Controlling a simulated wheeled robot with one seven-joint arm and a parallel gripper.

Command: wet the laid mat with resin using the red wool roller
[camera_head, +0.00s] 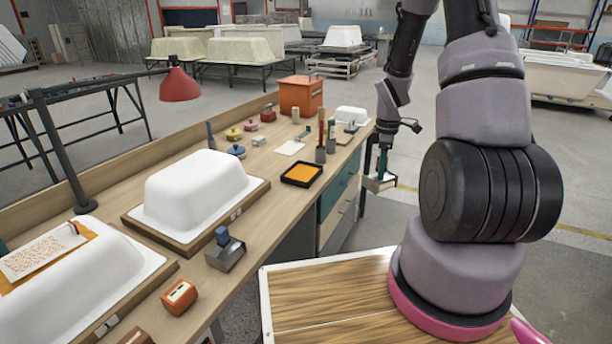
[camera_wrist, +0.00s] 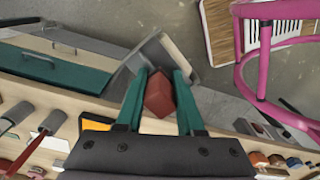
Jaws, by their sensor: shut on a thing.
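My gripper (camera_head: 383,170) hangs beyond the bench's right edge, apart from the moulds. In the wrist view its teal fingers (camera_wrist: 158,100) are shut on a red-brown block (camera_wrist: 160,94), joined to or lying against a grey angular body (camera_wrist: 166,55). I cannot tell whether this is the wool roller. The laid mat (camera_head: 35,258), whitish and speckled, lies on an orange patch on the near-left white mould (camera_head: 120,275). A small red and blue piece sits at its edge. The resin tray (camera_head: 287,179), black with orange inside, stands on the bench. Upright red (camera_head: 321,128) and green handles stand behind it.
A second white mould (camera_head: 195,190) stands mid-bench. A grey tool with a blue handle (camera_head: 224,246) and an orange box (camera_head: 180,296) lie nearby. A red lamp (camera_head: 179,84) overhangs the bench's back. An orange bin (camera_head: 300,95) stands farther along.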

